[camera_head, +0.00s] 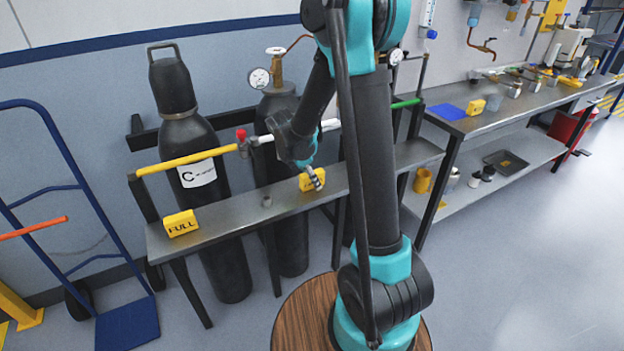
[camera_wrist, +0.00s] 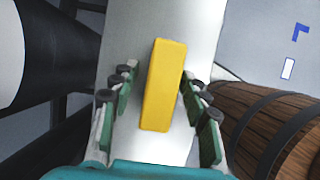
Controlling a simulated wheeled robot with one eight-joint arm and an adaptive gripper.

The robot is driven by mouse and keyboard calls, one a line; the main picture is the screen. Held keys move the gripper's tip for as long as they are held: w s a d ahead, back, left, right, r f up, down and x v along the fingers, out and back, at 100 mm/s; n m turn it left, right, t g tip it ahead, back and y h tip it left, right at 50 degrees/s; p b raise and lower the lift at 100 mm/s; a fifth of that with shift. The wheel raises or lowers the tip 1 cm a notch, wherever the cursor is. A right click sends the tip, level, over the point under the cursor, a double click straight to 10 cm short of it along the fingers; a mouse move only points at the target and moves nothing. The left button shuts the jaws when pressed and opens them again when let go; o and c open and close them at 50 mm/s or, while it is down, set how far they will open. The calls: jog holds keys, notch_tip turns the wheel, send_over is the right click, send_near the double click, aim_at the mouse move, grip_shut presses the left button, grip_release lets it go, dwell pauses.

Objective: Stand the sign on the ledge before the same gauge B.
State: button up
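A yellow sign (camera_head: 306,185) stands on the grey metal ledge (camera_head: 232,214), right of its middle; my gripper (camera_head: 315,179) is at it and partly covers it. In the wrist view the sign (camera_wrist: 163,85) shows from above as a plain yellow bar between the two fingers of my gripper (camera_wrist: 158,72). The fingers are apart, with a gap on the left and the right finger close to the sign. A second yellow sign (camera_head: 181,224), reading FULL, stands at the ledge's left end. One round gauge (camera_head: 260,78) tops the middle cylinder; another (camera_head: 396,56) shows behind my arm. I cannot read letters on either.
A dark cylinder (camera_head: 183,130) labelled C stands behind the ledge. A blue hand truck (camera_head: 128,322) stands left; a workbench (camera_head: 500,118) is right.

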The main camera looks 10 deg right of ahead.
jog(key=v, duration=1.2)
jog(key=s+d+f+m+t+y, duration=0.1)
jog(key=s+d+f+m, duration=0.1)
jog(key=s+m, duration=0.5)
jog(key=s+d+f+m+t+y, duration=0.1)
jog(key=s+d+f+m+y, duration=0.1)
jog(key=s+m, duration=0.4)
jog(key=s+d+f+m+y, duration=0.1)
jog(key=s+d+f+m, duration=0.3)
jog(key=s+m, duration=0.3)
jog(key=shift+s+d+f+m+t, duration=0.3)
jog(key=shift+f+m+t, duration=0.1)
jog(key=shift+m, duration=0.4)
jog(key=shift+r, duration=0.1)
jog(key=shift+c, duration=0.2)
